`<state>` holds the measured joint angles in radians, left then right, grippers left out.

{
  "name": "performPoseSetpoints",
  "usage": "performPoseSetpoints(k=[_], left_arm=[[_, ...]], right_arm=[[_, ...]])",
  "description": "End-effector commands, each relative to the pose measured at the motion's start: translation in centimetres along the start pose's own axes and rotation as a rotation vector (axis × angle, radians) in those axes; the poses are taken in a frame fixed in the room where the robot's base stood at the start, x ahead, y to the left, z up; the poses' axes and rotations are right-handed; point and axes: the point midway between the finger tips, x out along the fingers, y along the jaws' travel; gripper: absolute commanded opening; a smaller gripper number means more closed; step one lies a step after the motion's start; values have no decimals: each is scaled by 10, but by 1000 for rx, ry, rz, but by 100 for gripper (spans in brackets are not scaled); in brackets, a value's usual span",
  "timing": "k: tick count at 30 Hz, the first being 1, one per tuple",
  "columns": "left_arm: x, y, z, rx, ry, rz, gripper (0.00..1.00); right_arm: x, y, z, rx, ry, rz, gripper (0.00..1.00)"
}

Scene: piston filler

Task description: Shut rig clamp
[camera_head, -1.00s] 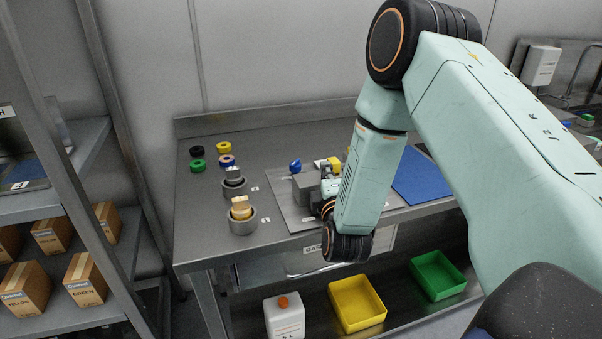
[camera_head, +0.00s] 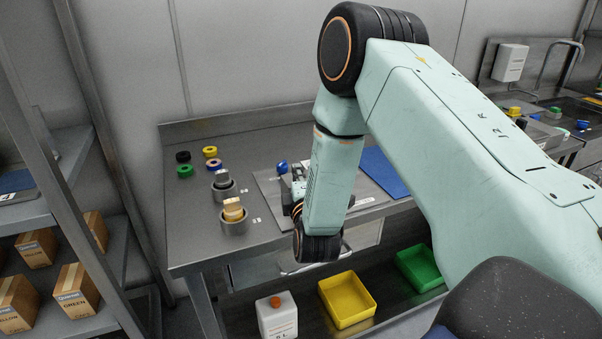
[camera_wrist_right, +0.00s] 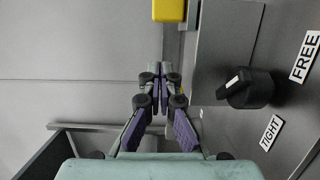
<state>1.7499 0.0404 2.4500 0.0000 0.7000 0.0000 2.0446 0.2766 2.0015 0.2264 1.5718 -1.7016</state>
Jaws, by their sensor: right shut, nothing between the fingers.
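The black clamp knob (camera_wrist_right: 246,88), with a white mark on it, stands on a grey panel in the right wrist view. The labels FREE (camera_wrist_right: 305,56) and TIGHT (camera_wrist_right: 271,132) are beside it. My right gripper (camera_wrist_right: 163,70) is shut and empty, left of the knob in that view and apart from it. In the head view my right gripper (camera_head: 298,188) is over the bench rig, beside the plate, largely hidden by my right arm. The rig's grey block is mostly covered there. My left gripper is out of view.
A yellow block (camera_wrist_right: 169,10) is near the top of the wrist view. On the bench (camera_head: 200,240) stand two grey cups (camera_head: 234,226) and several coloured rings (camera_head: 185,171). Trays and a bottle (camera_head: 277,318) are below.

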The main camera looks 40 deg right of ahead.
Motion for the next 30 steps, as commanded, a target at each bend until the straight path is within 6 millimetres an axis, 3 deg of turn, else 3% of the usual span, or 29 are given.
performPoseSetpoints(k=[15,21,30], left_arm=[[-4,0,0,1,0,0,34],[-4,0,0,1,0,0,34],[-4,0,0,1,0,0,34]], right_arm=[[-86,-1,3,-2,3,-3,0],[-98,0,3,0,1,-1,0],[-99,0,1,-1,1,-1,0]])
